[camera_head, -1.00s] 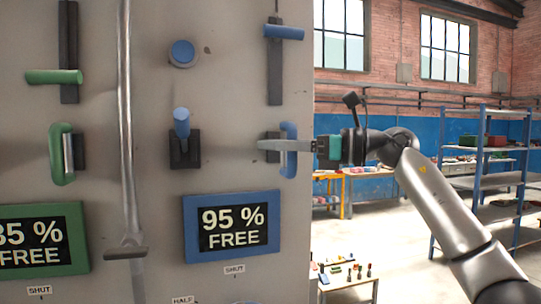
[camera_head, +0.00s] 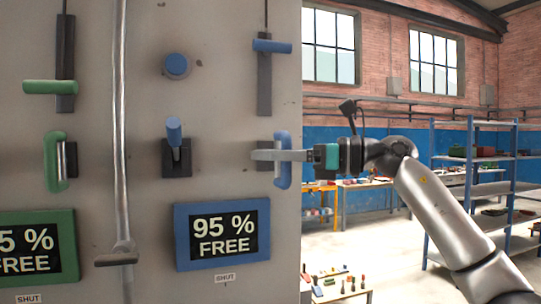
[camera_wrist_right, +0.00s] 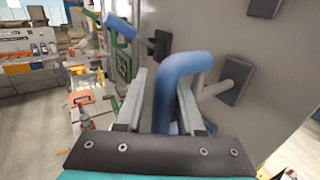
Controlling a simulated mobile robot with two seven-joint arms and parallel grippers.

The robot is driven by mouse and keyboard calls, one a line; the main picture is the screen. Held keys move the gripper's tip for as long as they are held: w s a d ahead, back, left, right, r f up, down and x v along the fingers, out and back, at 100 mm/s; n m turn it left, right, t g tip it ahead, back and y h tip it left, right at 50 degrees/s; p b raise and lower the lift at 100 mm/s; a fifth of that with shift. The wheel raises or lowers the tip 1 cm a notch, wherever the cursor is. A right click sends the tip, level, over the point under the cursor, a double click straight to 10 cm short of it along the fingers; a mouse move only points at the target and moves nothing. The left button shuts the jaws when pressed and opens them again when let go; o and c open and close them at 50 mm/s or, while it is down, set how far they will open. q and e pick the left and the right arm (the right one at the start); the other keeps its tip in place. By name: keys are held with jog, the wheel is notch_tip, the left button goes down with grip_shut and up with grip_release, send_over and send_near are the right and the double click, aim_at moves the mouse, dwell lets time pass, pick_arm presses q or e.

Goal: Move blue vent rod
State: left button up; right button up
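Several blue fittings are on the grey panel, and I cannot tell for certain which is the vent rod. A blue loop handle (camera_head: 282,159) stands on a metal post near the panel's right edge; it also shows in the right wrist view (camera_wrist_right: 180,68). A blue crossbar (camera_head: 272,46) sits on a dark vertical slot above it. A blue lever (camera_head: 174,132) and a round blue knob (camera_head: 176,66) are to the left. My right gripper (camera_head: 262,155) is at the loop handle, its fingers either side of it, with a gap on one side. My left gripper is out of view.
A blue-framed display (camera_head: 222,234) reads 95 % FREE. Green fittings and a green display (camera_head: 30,249) are at the left, beyond a long metal bar (camera_head: 122,120). Right of the panel are a small table (camera_head: 340,293), workbenches and a blue shelf (camera_head: 470,190).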

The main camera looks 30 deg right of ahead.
jog(key=b+v, duration=0.6)
jog(key=v, duration=0.9)
jog(key=shift+d, duration=0.1)
